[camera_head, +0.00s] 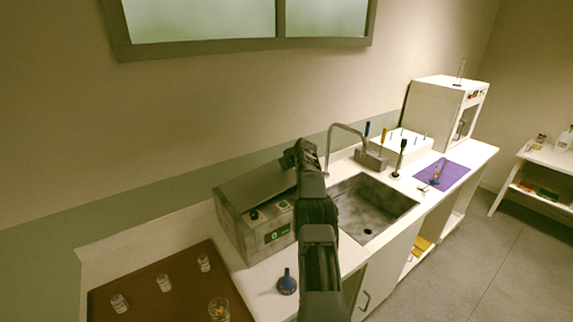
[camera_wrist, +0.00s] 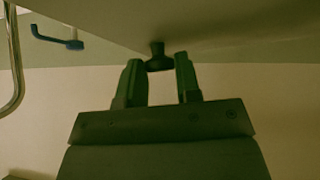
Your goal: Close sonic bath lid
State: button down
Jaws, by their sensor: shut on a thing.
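The sonic bath (camera_head: 243,238) is a grey metal box on the counter, with a green display on its front. Its lid (camera_head: 252,186) is raised and tilted, leaving part of the top panel bare in front of it. In the wrist view the lid's pale, flat face (camera_wrist: 190,22) slants across the top. My gripper (camera_head: 299,156) is at the lid's right end, where my arm hides part of the bath. In the wrist view my gripper (camera_wrist: 158,75) is shut on the lid's small black knob (camera_wrist: 157,57), which sits between the two fingers.
A sink (camera_head: 372,205) with a curved tap (camera_head: 345,128) lies right of the bath. A blue flask (camera_head: 287,282) stands in front of the bath. A brown tray (camera_head: 150,287) with several glass jars is at the left. A purple mat (camera_head: 452,175) lies beyond the sink.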

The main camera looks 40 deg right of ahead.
jog(key=c, duration=0.8)
grip_release()
jog(key=shift+s+r+b, duration=0.35)
jog(key=shift+b, duration=0.2)
jog(key=b+v, duration=0.5)
jog(key=v, duration=0.8)
jog(key=shift+w, duration=0.1)
